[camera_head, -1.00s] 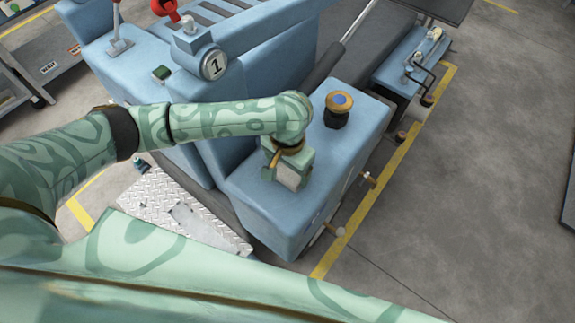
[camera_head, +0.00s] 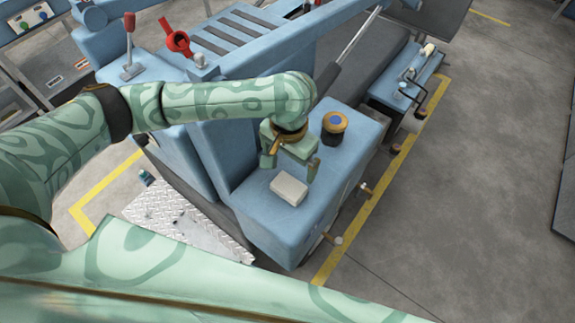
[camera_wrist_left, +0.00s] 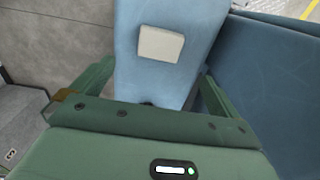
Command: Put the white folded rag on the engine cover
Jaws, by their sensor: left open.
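The white folded rag (camera_head: 289,190) lies flat on top of the blue engine cover (camera_head: 262,212), near its front part. The rag also shows in the left wrist view (camera_wrist_left: 160,44), resting on the blue cover top (camera_wrist_left: 135,76). My left gripper (camera_head: 291,168) is open and empty, raised just above and behind the rag in the head view, apart from it. In the left wrist view its fingers (camera_wrist_left: 150,80) are spread wide with the rag beyond them. My right gripper is not in view.
A diamond-plate step (camera_head: 180,222) lies at lower left. Open floor (camera_head: 475,170) is at right.

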